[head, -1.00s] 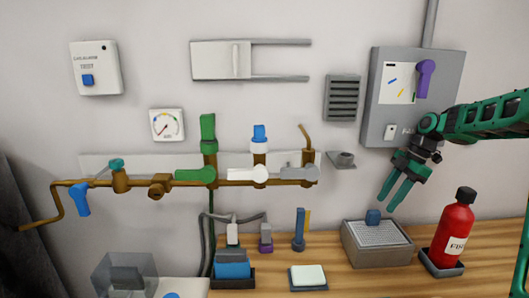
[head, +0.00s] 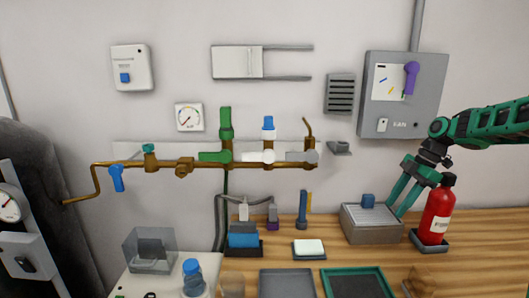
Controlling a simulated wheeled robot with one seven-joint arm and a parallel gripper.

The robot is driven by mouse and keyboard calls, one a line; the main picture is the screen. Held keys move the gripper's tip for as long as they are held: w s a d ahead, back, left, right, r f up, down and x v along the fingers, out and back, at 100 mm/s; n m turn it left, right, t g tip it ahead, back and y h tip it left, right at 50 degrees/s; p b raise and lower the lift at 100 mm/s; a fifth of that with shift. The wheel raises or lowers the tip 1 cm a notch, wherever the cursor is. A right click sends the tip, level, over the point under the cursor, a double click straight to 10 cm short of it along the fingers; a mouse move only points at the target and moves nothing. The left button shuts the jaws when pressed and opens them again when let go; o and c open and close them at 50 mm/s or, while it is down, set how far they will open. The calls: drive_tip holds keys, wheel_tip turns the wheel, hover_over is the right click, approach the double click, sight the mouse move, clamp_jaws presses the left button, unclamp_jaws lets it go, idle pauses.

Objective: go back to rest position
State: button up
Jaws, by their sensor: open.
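My gripper (head: 398,207) is green with a dark wrist and hangs at the right, fingers pointing down and slightly left. Its fingers are apart and nothing shows between them. My arm reaches in from the right edge.
A brown pipe with valves (head: 225,155) runs along the wall. A grey electrical cabinet (head: 432,110) hangs above my gripper. On the wooden bench (head: 480,240) are a white pad (head: 309,247), a grey tray (head: 287,283) and a green-rimmed tray (head: 357,270). A clear box (head: 150,250) stands left.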

drive_tip(key=s+m+h, duration=0.2)
drive_tip(key=s+m, duration=1)
drive_tip(key=s, duration=0.8)
drive_tip(key=s+a+m+h, duration=0.1)
drive_tip(key=s+m+h, duration=0.1)
drive_tip(key=s+m, duration=1)
drive_tip(key=s, duration=0.9)
drive_tip(key=shift+a, duration=0.1)
